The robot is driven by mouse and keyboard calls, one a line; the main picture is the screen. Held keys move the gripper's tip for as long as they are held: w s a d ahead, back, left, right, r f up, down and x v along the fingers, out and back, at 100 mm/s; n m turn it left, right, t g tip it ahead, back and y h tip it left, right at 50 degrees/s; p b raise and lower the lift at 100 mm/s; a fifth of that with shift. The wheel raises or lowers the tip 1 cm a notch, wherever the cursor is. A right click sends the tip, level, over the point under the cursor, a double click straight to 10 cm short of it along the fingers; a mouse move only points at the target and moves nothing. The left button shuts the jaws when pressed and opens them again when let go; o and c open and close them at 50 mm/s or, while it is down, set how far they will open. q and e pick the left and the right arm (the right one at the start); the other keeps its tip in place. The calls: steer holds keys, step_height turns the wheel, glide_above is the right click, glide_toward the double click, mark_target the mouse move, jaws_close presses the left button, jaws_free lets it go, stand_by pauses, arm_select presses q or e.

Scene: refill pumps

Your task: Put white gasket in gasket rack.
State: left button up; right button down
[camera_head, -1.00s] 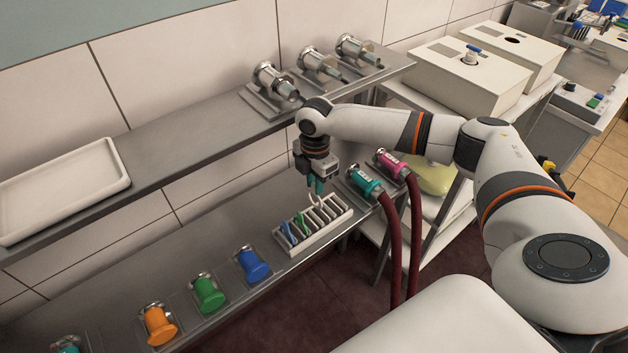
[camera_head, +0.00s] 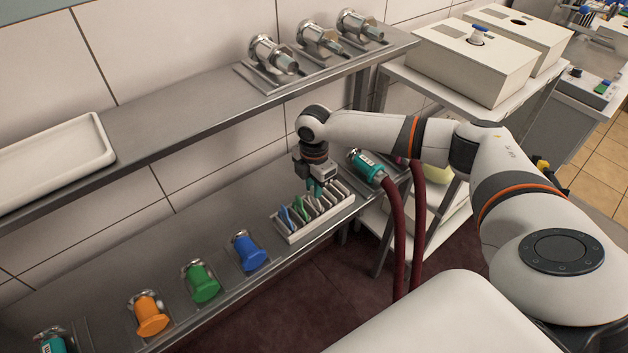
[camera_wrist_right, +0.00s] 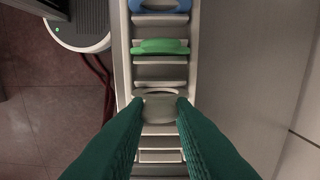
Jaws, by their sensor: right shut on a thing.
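The white gasket (camera_wrist_right: 160,108) is between the green fingertips of my right gripper (camera_wrist_right: 158,103), which is shut on it. In the wrist view it lies over or in a slot of the white gasket rack (camera_wrist_right: 122,60); I cannot tell how deep it sits. In the head view my right gripper (camera_head: 315,188) points down at the gasket rack (camera_head: 317,226), with its fingertips close above the slots. A green gasket (camera_wrist_right: 160,47) and a blue gasket (camera_wrist_right: 160,5) stand in other slots of the rack. My left gripper is not in view.
The rack stands on the lower shelf near its front edge. Blue (camera_head: 249,252), green (camera_head: 203,283) and orange (camera_head: 150,316) fittings lie left of it. A teal hose connector (camera_head: 366,167) is close on its right. The upper shelf (camera_head: 190,130) runs behind my gripper.

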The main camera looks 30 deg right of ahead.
steer(key=shift+f, duration=0.4)
stand_by(0.7)
steer(key=c, duration=1.1)
jaws_free()
steer(key=shift+c, duration=0.2)
steer(key=shift+r, duration=0.1)
step_height(320, 180, up, 12)
steer(key=b, duration=0.1)
steer(key=shift+b, duration=0.3)
